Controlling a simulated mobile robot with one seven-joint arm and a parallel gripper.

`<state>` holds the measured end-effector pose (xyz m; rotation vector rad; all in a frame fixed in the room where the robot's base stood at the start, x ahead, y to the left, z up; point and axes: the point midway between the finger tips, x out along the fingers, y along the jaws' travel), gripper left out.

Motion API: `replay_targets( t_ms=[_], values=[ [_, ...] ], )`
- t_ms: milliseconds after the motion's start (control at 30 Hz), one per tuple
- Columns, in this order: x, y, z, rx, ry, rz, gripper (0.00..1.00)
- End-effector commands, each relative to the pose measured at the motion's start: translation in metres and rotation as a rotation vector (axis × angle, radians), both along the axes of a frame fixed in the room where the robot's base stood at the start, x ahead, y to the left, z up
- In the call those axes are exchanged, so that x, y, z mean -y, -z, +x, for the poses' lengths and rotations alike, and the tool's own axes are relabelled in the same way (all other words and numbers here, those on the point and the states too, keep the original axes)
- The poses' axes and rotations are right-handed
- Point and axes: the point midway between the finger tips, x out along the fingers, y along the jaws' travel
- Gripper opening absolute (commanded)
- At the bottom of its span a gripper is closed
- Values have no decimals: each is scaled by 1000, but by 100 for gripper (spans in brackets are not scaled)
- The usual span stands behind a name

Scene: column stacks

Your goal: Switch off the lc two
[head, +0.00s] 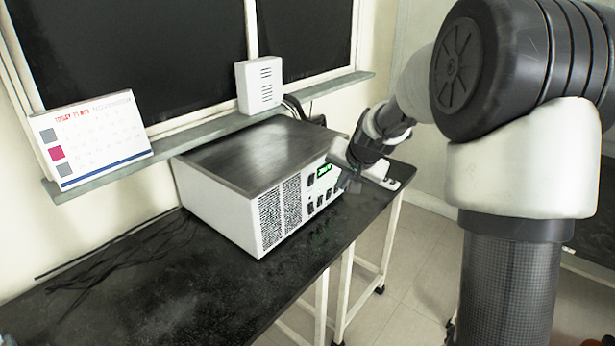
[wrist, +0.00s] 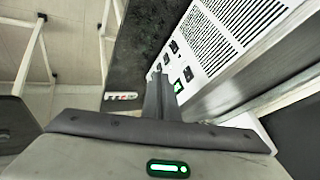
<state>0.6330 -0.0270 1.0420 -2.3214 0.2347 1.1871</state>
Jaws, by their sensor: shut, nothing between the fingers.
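The lc two appears to be the white box-shaped instrument (head: 225,200) with a dark top, standing on the black bench. Its front panel has two striped vents, a lit green display (head: 324,170) and several dark switches (head: 320,202). The panel also shows in the wrist view (wrist: 205,55), with the lit display (wrist: 178,86) beside my fingers. My gripper (head: 345,186) is shut and empty at the right end of the panel. In the wrist view my fingertips (wrist: 158,76) overlap the panel's edge near the switches. I cannot tell whether they touch it, nor each switch's position.
The black bench (head: 170,285) is mostly clear in front, with dark cables (head: 110,262) at its left. A calendar (head: 90,138) and a white speaker-like box (head: 259,85) stand on the window sill. A small white strip with coloured marks (wrist: 121,96) lies near the bench edge.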

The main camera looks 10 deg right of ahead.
Motion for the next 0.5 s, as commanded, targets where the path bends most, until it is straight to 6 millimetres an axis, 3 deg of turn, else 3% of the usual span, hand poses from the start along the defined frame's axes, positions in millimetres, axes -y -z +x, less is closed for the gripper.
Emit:
replay_targets(
  t_ms=[33, 200, 500],
  values=[
    [5, 28, 13, -1, 25, 18, 0],
    [18, 68, 42, 13, 91, 61, 0],
    [22, 81, 52, 20, 116, 76, 0]
  ],
)
